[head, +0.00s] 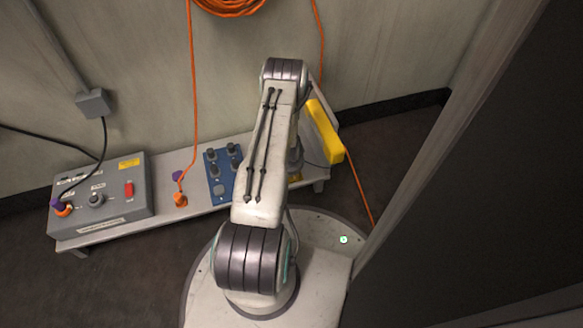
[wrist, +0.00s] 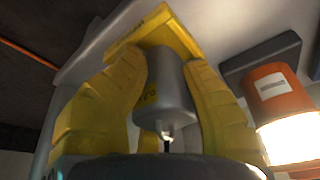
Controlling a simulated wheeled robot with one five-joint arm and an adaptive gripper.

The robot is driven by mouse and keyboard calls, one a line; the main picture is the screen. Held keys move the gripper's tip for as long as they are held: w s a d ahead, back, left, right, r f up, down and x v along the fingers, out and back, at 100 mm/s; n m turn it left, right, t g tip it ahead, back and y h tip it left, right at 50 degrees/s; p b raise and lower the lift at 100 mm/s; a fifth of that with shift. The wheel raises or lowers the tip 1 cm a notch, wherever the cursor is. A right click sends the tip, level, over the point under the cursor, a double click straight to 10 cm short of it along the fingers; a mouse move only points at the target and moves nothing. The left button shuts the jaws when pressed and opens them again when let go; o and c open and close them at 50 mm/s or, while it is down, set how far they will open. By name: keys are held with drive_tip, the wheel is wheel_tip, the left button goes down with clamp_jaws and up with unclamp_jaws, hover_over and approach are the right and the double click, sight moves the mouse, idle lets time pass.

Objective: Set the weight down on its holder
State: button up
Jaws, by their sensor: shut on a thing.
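The weight (wrist: 165,90) is a grey cylinder with a small metal hook or stem at its lower end in the wrist view. My gripper (wrist: 168,66) has yellow ribbed fingers on either side of it and is shut on it. A yellow bracket (wrist: 150,27), perhaps the holder, shows just behind the top of the weight; I cannot tell if they touch. In the head view a slanted yellow bar (head: 325,132) shows right of my arm, over the bench's right end. My arm hides the gripper and weight there.
A low grey bench (head: 107,232) runs along the wall. It carries a grey control box (head: 125,190), a blue switch panel (head: 221,172) and an orange plug (head: 180,199) with its cable. A lit orange lamp (wrist: 280,92) is at right in the wrist view. A dark panel (head: 480,200) fills the right.

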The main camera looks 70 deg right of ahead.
drive_tip(key=shift+s+a+f, duration=0.1)
drive_tip(key=shift+a+f, duration=0.3)
drive_tip(key=shift+f, duration=0.2)
drive_tip(key=o, duration=1.3)
drive_tip(key=shift+a, duration=0.1)
drive_tip(key=shift+s+a+f, duration=0.1)
drive_tip(key=shift+a+f, duration=0.05)
drive_tip(key=shift+w+d+r+v, duration=0.1)
drive_tip(key=shift+d+v, duration=0.2)
drive_tip(key=shift+v, duration=1.15)
drive_tip(key=shift+w+d+r+v, duration=0.15)
drive_tip(key=shift+d+v, duration=0.15)
drive_tip(key=shift+v, duration=1.15)
drive_tip(key=shift+w+d+r+v, duration=0.1)
drive_tip(key=shift+d+v, duration=0.2)
drive_tip(key=shift+v, duration=1.2)
